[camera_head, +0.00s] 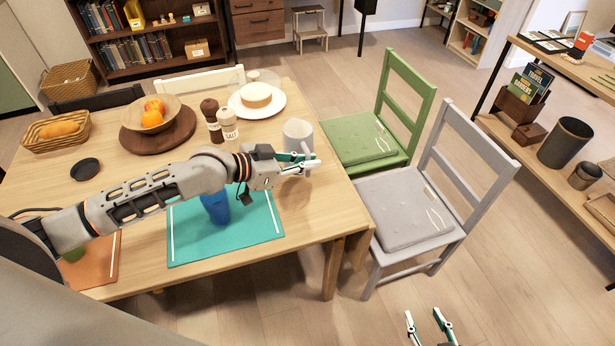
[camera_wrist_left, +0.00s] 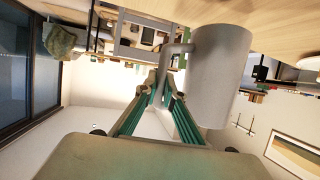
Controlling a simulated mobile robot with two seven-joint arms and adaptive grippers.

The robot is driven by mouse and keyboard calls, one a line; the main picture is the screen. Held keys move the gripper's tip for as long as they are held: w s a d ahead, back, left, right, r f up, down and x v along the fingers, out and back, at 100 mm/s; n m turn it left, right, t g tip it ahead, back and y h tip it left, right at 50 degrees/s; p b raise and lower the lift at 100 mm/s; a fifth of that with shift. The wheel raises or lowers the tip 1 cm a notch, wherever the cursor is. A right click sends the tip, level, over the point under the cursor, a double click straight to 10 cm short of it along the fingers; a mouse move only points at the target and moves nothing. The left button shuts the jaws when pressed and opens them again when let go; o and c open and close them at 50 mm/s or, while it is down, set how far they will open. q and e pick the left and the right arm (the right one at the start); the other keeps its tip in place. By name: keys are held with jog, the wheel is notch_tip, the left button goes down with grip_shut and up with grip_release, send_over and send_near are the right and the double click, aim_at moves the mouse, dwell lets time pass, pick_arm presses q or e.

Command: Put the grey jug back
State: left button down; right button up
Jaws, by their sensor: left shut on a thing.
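The grey jug (camera_head: 298,131) is at the right edge of the wooden table (camera_head: 309,220), beyond my left gripper. My left gripper (camera_head: 308,163) is shut on the jug's handle. In the left wrist view, which is upside down, the fingers (camera_wrist_left: 162,88) close on the handle beside the jug body (camera_wrist_left: 220,75). The jug looks about upright. I cannot tell whether its base touches the table. My right gripper (camera_head: 430,318) is open and empty at the bottom of the head view, over the floor.
A blue cup (camera_head: 216,208) stands on a teal placemat (camera_head: 250,236), partly behind my left arm. Salt (camera_head: 228,127) and pepper (camera_head: 210,118) mills and a cake plate (camera_head: 270,110) stand near the jug. Green (camera_head: 360,138) and grey (camera_head: 404,208) chairs stand right of the table.

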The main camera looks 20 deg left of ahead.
aim_at(308, 174)
pick_arm(q)
jog(key=shift+w+f+b, duration=0.1)
jog(key=shift+f+b, duration=0.35)
jog(key=shift+f, duration=2.15)
jog(key=c, duration=2.3)
grip_release()
jog(key=shift+f, duration=0.15)
jog(key=shift+o, duration=0.7)
jog(key=v, duration=1.2)
